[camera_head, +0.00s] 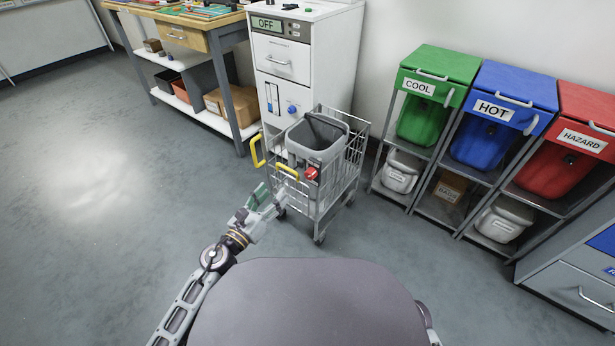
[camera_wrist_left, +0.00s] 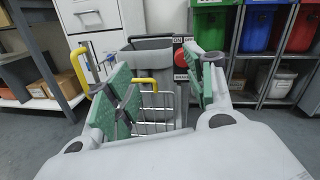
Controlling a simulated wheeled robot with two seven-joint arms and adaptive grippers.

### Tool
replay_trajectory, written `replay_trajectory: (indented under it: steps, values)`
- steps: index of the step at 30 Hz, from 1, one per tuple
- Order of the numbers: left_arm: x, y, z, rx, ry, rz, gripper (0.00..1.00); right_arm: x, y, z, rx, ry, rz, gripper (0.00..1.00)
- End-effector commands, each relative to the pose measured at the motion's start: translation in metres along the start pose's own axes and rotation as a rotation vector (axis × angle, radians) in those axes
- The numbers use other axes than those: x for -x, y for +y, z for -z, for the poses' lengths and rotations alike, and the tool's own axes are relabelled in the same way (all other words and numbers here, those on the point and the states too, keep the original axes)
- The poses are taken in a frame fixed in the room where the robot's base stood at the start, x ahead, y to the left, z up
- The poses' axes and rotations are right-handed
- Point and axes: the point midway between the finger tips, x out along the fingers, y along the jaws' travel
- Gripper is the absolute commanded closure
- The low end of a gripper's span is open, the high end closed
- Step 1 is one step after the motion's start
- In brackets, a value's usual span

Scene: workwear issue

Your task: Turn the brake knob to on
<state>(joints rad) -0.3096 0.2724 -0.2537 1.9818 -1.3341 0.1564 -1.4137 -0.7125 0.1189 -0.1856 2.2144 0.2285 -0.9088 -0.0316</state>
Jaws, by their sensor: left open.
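The red brake knob (camera_head: 311,173) is on the near side of a wire cart (camera_head: 347,178), to the right of a yellow handle. In the left wrist view the knob (camera_wrist_left: 180,58) shows between the fingers, nearer the right one, with a small dark label plate above it. I cannot tell which setting it points to. My left gripper (camera_head: 272,193) is open and empty, short of the cart and apart from the knob. Its two green-padded fingers frame the cart in the wrist view (camera_wrist_left: 163,92). My right gripper is not in view.
The cart carries a grey bin (camera_head: 316,140) and has two yellow handles (camera_head: 257,150). A white cabinet reading OFF (camera_head: 296,62) stands behind it. Green, blue and red bins on racks (camera_head: 408,156) stand to the right. A workbench (camera_head: 225,35) is at the back left. Open floor lies left.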

Motion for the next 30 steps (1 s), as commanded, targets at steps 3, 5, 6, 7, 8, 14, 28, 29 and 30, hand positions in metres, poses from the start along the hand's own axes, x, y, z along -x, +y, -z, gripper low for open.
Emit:
replay_trajectory:
  steps: [3,5,6,7,8,14,28,29,30]
  values:
    - [-0.002,-0.012,0.014,-0.122,0.036,0.074,0.46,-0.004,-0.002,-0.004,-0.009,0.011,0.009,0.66]
    - [-0.002,-0.016,0.019,-0.165,0.048,0.100,0.46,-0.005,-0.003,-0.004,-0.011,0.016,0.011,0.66]
    - [-0.002,-0.018,0.022,-0.184,0.054,0.114,0.46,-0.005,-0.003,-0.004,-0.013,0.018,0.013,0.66]
    - [-0.002,-0.019,0.023,-0.195,0.057,0.121,0.46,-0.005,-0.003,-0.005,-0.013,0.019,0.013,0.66]
    - [-0.002,-0.020,0.024,-0.204,0.059,0.126,0.46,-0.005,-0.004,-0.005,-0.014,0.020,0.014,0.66]
    - [-0.001,-0.021,0.025,-0.215,0.062,0.133,0.46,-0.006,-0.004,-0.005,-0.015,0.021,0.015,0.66]
    - [-0.010,-0.022,0.025,-0.211,0.060,0.131,0.46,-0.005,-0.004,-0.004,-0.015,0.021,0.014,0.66]
    - [-0.012,-0.022,0.026,-0.211,0.060,0.131,0.46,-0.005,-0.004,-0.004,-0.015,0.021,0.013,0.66]
    - [-0.014,-0.022,0.026,-0.210,0.060,0.130,0.46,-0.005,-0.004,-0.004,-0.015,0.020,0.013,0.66]
